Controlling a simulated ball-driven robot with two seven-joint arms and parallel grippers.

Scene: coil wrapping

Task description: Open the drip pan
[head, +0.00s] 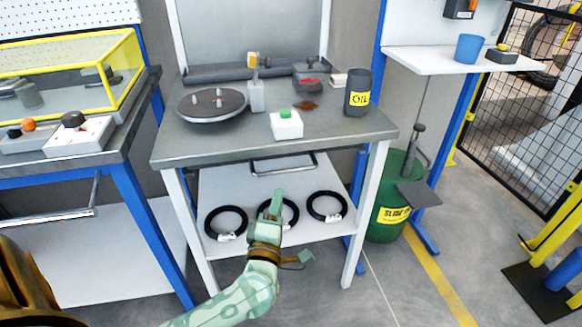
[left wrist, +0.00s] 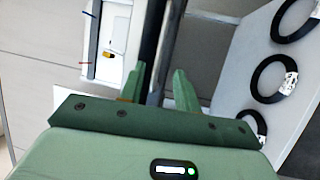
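The drip pan shows only as a front handle (head: 284,167), a dark bar under the grey workbench top (head: 190,148); I cannot make out its body. My left gripper (head: 276,198) points up toward the handle from below and in front, and looks apart from it in the head view. In the left wrist view the two green fingers (left wrist: 158,84) stand apart, with a grey metal bar (left wrist: 158,75) showing between them. I cannot tell whether this bar is the handle or whether the fingers touch it. My right gripper is not in view.
Black coils (head: 226,223) lie on the white lower shelf (head: 235,190). A turntable (head: 212,104), a white box with a green top (head: 286,124) and an oil can (head: 357,92) stand on the bench. A green drum (head: 385,222) stands right of it.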

